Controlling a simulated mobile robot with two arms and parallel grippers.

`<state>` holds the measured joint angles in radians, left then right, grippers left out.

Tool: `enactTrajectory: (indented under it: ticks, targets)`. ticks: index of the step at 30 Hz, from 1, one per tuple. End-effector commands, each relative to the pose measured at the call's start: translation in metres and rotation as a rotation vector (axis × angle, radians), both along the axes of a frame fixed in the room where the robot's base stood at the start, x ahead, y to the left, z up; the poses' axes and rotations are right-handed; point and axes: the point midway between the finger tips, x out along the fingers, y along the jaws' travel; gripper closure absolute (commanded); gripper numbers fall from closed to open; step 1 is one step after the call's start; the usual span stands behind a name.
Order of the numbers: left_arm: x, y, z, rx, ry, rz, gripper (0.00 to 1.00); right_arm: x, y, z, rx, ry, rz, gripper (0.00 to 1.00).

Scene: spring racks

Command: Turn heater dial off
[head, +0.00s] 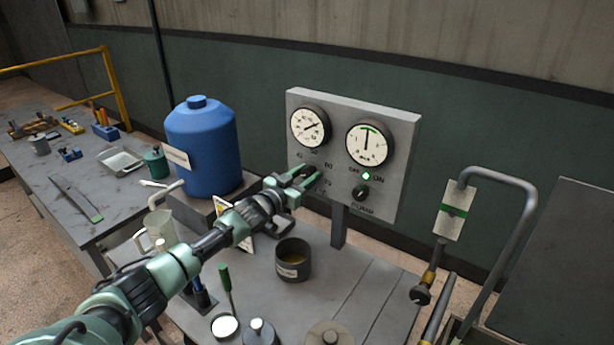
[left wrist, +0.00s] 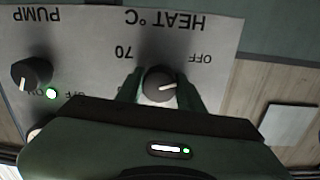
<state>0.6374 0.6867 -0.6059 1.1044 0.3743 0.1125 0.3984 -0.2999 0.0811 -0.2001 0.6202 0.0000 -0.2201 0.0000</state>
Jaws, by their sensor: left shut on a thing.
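My left gripper (head: 308,178) reaches to the lower left of the grey control panel (head: 341,104) and hides the heater dial in the head view. In the left wrist view, which is upside down, the black heater dial (left wrist: 158,84) sits between the green fingers of my left gripper (left wrist: 159,92), which is shut on it. Its white pointer mark points to picture right, a little below the OFF label (left wrist: 201,58). A "70" label is on the other side. My right gripper is in neither view.
The pump knob (head: 361,192) and a lit green lamp (head: 366,175) are close to the right. Two gauges are above. A dark pot (head: 293,260) stands below my gripper, and a blue drum (head: 203,148) stands left. A bent metal handle (head: 520,215) rises at right.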

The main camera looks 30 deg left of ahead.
Motion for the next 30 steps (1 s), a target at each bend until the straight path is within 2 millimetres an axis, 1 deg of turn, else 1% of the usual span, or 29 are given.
enactTrajectory:
  ticks: [1,9,26,27,29,30]
  targets:
    - [-0.0004,0.0001,-0.0025,-0.024,0.006,0.000,1.00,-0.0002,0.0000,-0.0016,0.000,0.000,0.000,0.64]
    - [-0.0006,-0.0003,-0.0026,-0.128,0.022,-0.001,1.00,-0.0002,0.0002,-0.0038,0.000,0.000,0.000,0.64]
    - [-0.0007,-0.0008,-0.0029,-0.159,0.027,0.000,1.00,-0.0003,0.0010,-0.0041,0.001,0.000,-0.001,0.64]
    - [-0.0007,-0.0008,-0.0030,-0.159,0.027,0.000,0.57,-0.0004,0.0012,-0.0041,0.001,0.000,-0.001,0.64]
    - [-0.0005,-0.0008,-0.0027,-0.159,0.027,0.000,0.41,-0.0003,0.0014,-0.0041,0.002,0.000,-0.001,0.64]
    - [-0.0005,-0.0008,-0.0025,-0.158,0.026,-0.001,0.41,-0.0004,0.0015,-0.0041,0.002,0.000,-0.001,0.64]
